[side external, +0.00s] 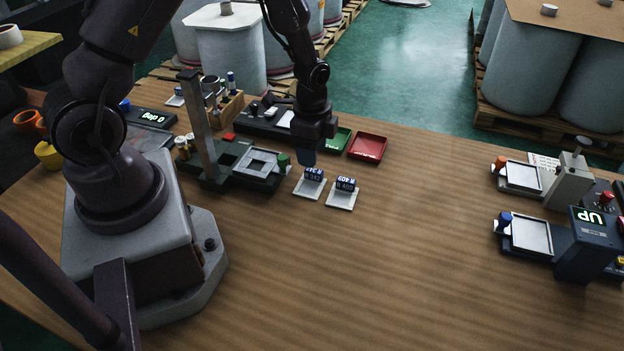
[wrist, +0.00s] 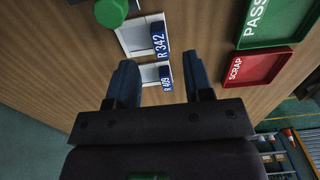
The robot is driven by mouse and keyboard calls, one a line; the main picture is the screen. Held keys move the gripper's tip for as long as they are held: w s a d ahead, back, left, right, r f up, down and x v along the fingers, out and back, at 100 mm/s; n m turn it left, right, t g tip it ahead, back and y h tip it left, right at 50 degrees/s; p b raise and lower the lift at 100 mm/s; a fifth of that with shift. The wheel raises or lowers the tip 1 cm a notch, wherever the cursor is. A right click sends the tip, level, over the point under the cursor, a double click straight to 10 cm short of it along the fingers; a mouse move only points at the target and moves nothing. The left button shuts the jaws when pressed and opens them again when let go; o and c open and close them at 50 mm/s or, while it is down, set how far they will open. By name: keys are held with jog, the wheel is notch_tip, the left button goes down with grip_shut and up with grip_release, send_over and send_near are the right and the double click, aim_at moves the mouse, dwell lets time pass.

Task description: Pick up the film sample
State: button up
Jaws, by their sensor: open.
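Two white film samples with blue label blocks lie side by side on the wooden table. The left sample (side external: 308,189), labelled R 342, also shows in the wrist view (wrist: 135,37). My gripper (side external: 307,158) is open and empty, pointing down just above and behind the left sample in the side view. In the wrist view its two blue-grey fingers (wrist: 160,80) are spread wide. Neither sample is visibly touched.
A dark fixture with a metal post (side external: 198,130) and a green knob (side external: 283,159) stands left. Two stations with square plates (side external: 530,234) stand right. The table's middle is clear.

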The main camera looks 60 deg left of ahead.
aim_at(312, 170)
notch_tip(312, 170, down, 5)
jog(key=shift+f, duration=0.15)
grip_shut()
